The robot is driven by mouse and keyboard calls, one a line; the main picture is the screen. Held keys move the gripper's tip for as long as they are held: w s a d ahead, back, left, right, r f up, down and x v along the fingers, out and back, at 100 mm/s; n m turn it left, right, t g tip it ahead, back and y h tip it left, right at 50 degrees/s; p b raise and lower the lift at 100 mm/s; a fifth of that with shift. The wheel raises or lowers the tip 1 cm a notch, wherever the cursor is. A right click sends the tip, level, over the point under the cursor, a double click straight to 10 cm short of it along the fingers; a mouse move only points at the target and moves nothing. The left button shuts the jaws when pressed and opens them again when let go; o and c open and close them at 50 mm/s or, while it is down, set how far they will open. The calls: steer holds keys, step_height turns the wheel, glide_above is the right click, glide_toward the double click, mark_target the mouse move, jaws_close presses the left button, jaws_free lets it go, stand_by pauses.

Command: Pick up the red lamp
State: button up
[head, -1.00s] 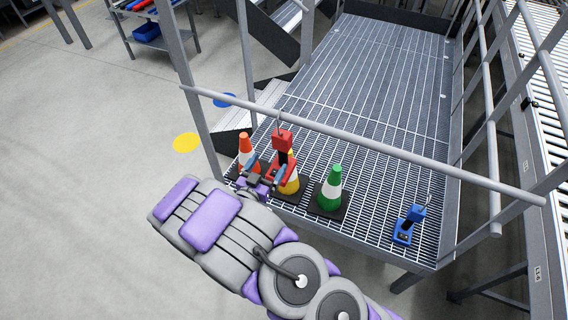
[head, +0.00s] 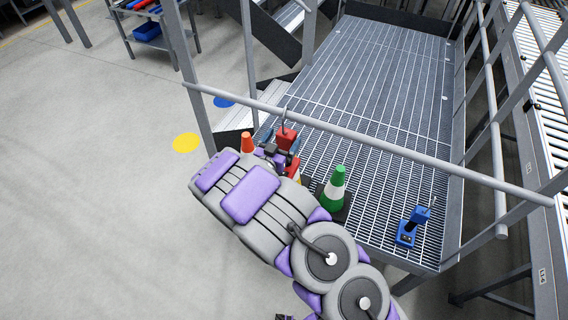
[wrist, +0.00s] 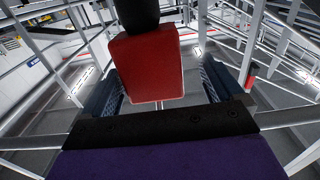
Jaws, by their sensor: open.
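The red lamp (head: 286,138) stands upright on the near left part of the grating in the head view, with a thin hook on top. My arm covers its lower part. In the wrist view the red body of the lamp (wrist: 148,64) fills the upper middle, with a dark part above it. My gripper (wrist: 160,80) is open, with one dark finger on each side of the lamp body. A gap shows on the right side; contact on the left cannot be told. In the head view my gripper (head: 274,152) is at the lamp, partly hidden by my arm.
Another cone is mostly hidden behind my arm. A grey rail (head: 370,147) crosses above the grating. The far grating is clear.

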mark_target(288, 132)
steer(key=x, duration=0.3)
steer(key=shift+d+r, duration=0.15)
steer(key=shift+d, duration=0.25)
steer(key=shift+w+d+r, duration=0.1)
steer(key=shift+w+d, duration=0.1)
steer(key=shift+d, duration=0.05)
steer(key=shift+a, duration=0.15)
steer(key=shift+a, duration=0.35)
steer(key=c, duration=0.5)
steer(key=shift+d, duration=0.35)
steer(key=c, duration=0.6)
steer(key=shift+a, duration=0.15)
jaws_close()
